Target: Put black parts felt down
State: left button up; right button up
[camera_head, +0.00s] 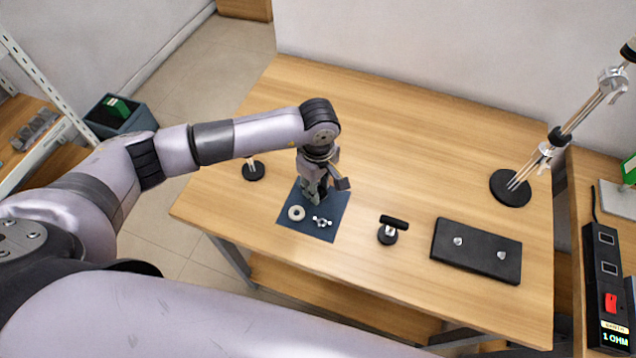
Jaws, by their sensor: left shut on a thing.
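My left gripper (315,192) points down over the back part of a dark blue mat (328,235) on the wooden table. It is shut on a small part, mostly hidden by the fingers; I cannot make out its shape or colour. A pale ring (296,213) and a small silvery-white part (321,222) lie on the mat in front of the gripper. A black T-topped part (394,222) with a round black base stands right of the mat. A black slab (470,266) with two pale knobs lies further right. Felt faces cannot be made out. My right gripper is out of view.
A small round black base (254,172) with pale pegs stands behind my left arm. A tall rod stand (511,188) rises at the table's right. A box with a red switch (610,302) is on the side bench. The table's back middle is clear.

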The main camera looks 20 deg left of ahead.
pick_arm(q)
jog(key=shift+f+b, duration=0.2)
jog(key=shift+b, duration=0.1)
jog(key=o, duration=0.3)
jog(key=shift+r, duration=0.1)
jog(key=o, duration=0.4)
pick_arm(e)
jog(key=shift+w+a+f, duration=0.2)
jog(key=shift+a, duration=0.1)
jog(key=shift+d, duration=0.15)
